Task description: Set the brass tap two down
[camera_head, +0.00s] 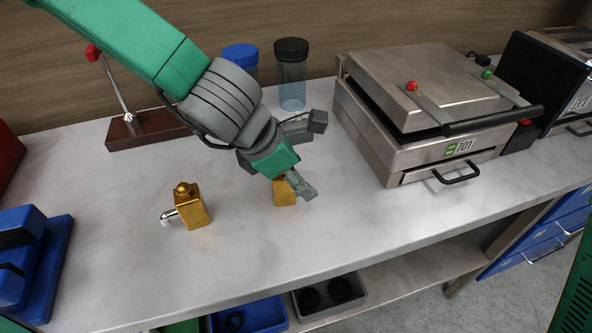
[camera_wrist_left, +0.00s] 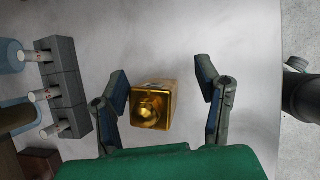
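One brass tap (camera_head: 285,193) stands on the steel counter under my left gripper (camera_head: 293,182), which partly hides it. In the left wrist view this tap (camera_wrist_left: 152,105) sits between the two spread fingers of the gripper (camera_wrist_left: 163,90), with a gap on each side. The left gripper is open and I see no finger touching the tap. A second brass tap (camera_head: 192,207) with a silver spout stands on the counter to the left, clear of the gripper. I cannot read which tap is number two. My right gripper is not in view.
The counter (camera_head: 130,245) is bare around the left tap. A steel press (camera_head: 410,95) stands at the right, and bottles (camera_head: 291,75) stand behind the arm. A blue device (camera_head: 30,255) is at the left. Bins (camera_head: 330,296) sit below the front edge.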

